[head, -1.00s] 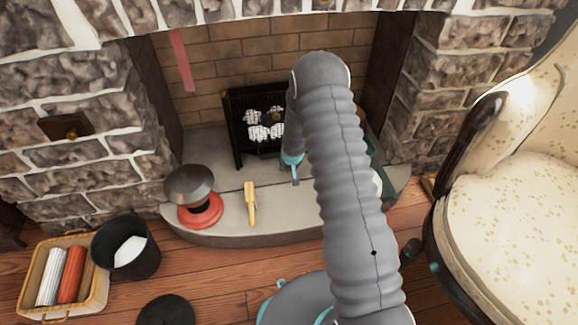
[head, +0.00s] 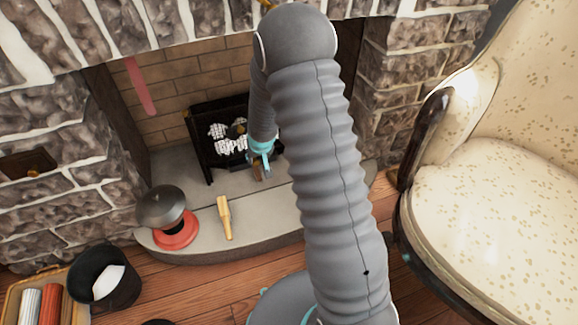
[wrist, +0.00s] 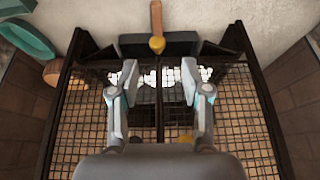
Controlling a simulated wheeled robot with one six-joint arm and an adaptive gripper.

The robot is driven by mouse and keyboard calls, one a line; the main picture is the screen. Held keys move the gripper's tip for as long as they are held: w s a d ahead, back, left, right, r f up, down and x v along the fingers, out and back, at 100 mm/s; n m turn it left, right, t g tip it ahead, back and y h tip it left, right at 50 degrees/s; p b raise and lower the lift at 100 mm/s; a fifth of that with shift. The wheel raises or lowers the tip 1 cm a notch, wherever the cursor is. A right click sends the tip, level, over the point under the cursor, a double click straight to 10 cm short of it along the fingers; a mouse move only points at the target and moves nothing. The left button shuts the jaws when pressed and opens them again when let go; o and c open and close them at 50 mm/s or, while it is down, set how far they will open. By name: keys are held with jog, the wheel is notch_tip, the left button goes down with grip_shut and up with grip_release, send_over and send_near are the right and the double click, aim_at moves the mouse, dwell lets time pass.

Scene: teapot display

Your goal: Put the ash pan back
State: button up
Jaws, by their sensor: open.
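A black stove-like grate (head: 208,150) with pale lumps inside stands in the brick fireplace. In the wrist view its mesh front (wrist: 80,125) fills much of the picture. A dark piece, probably the ash pan (wrist: 185,45), lies across the top of the wrist view, with a brown handle (wrist: 156,18) and a brass-coloured knob; how far it sits in the grate cannot be told. My gripper (head: 262,175) is low at the right front of the grate. In the wrist view my gripper (wrist: 160,78) is open, its fingers apart with nothing between them.
A dark domed object (head: 162,205) on a red base and a wooden-handled brush (head: 224,217) rest on the stone hearth (head: 200,245). A black bucket (head: 105,280) and a basket (head: 18,292) stand at the left. A cream armchair (head: 480,210) fills the right side.

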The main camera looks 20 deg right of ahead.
jog(key=s+f+v, duration=0.1)
jog(key=s+v, duration=0.1)
jog(key=v, duration=2.4)
jog(key=s+r, duration=0.4)
jog(key=s, duration=0.7)
jog(key=s+r, duration=0.5)
jog(key=s, duration=0.6)
jog(key=shift+s+d+r+t, duration=0.15)
jog(key=shift+d+r+t, duration=0.1)
jog(key=shift+t, duration=0.15)
